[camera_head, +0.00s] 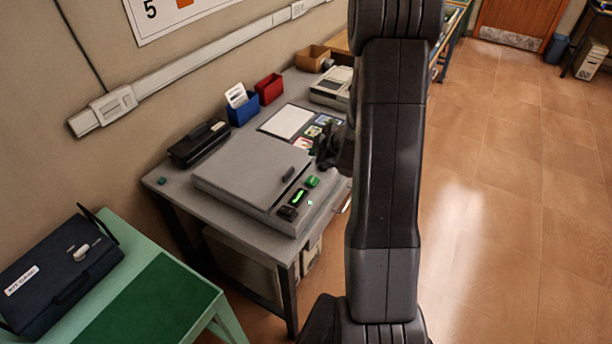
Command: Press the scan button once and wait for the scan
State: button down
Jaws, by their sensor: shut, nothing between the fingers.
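A grey flatbed scanner (243,167) with its lid down sits on a grey desk (160,184). Its control strip runs along the front right side. On the strip are a green button (312,181), a small display lit green (298,196) and a dark button or knob (287,213). I cannot read any labels, so I cannot tell which one is the scan button. My gripper (322,160) is dark and partly hidden behind my arm. It is shut and empty, just beyond the green button near the scanner's right edge. I cannot tell its height above the desk.
Behind the scanner are a black device (199,142), a blue holder (241,110), a red holder (269,88), a white sheet (286,121) and another grey machine (331,86). A green table (205,291) with a dark case (58,272) stands at left. Floor at right is clear.

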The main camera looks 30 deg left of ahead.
aim_at(315, 182)
jog(key=shift+f, duration=0.15)
notch_tip(315, 182, down, 9)
jog(key=b, duration=0.8)
jog(key=shift+r, duration=0.2)
dwell(1.8)
jog(key=shift+f+b, duration=0.4)
jog(key=shift+b, duration=0.15)
jog(key=shift+f+b, duration=0.4)
jog(key=shift+f, duration=0.15)
dwell(0.4)
jog(key=shift+r, duration=0.15)
jog(key=shift+r+p, duration=0.85)
jog(key=shift+p, duration=0.15)
